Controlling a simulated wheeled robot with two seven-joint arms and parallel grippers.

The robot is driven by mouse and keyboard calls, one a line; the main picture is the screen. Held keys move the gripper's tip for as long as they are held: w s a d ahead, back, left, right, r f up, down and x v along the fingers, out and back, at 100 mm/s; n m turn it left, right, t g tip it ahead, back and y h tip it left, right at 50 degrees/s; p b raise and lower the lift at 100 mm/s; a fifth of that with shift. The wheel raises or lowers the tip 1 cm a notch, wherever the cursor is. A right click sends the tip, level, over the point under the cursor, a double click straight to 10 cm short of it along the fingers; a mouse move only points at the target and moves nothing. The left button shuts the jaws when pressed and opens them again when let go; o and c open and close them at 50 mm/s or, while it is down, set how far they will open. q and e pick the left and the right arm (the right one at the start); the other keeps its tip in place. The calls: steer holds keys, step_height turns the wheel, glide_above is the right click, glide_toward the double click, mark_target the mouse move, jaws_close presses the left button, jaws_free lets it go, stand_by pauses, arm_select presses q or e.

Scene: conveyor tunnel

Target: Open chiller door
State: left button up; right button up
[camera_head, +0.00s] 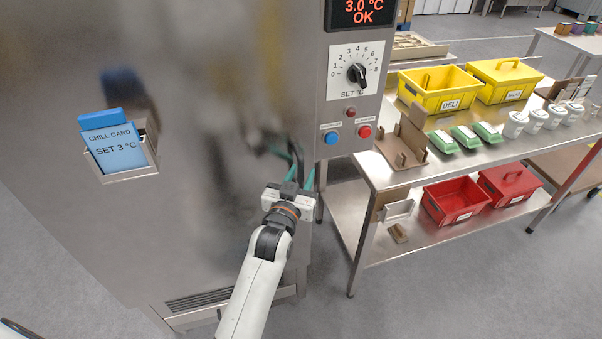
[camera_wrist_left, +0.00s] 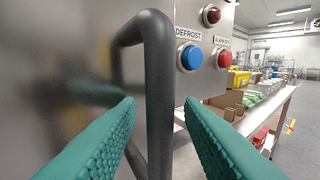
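The chiller door (camera_head: 190,215) is a large brushed-steel front that fills the left of the head view; it looks closed. Its handle is a dark grey vertical bar (camera_wrist_left: 158,85), large in the left wrist view and partly hidden by my gripper in the head view. My left gripper (camera_head: 295,168) is at the door's right side by the handle. Its two teal fingers (camera_wrist_left: 160,105) are apart, with the bar between them; a gap shows between the bar and the right finger. Contact with the left finger cannot be told. My right gripper is not in view.
The control panel has a dial (camera_head: 357,73), a blue button (camera_head: 332,138) and a red button (camera_head: 364,132). A blue chill card (camera_head: 115,148) sits in a holder on the door. A steel table (camera_head: 385,178) with yellow bins (camera_head: 438,90) stands close on the right.

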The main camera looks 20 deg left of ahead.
arm_select(q)
steer(key=shift+w, duration=0.15)
steer(key=shift+c, duration=0.5)
jaws_close()
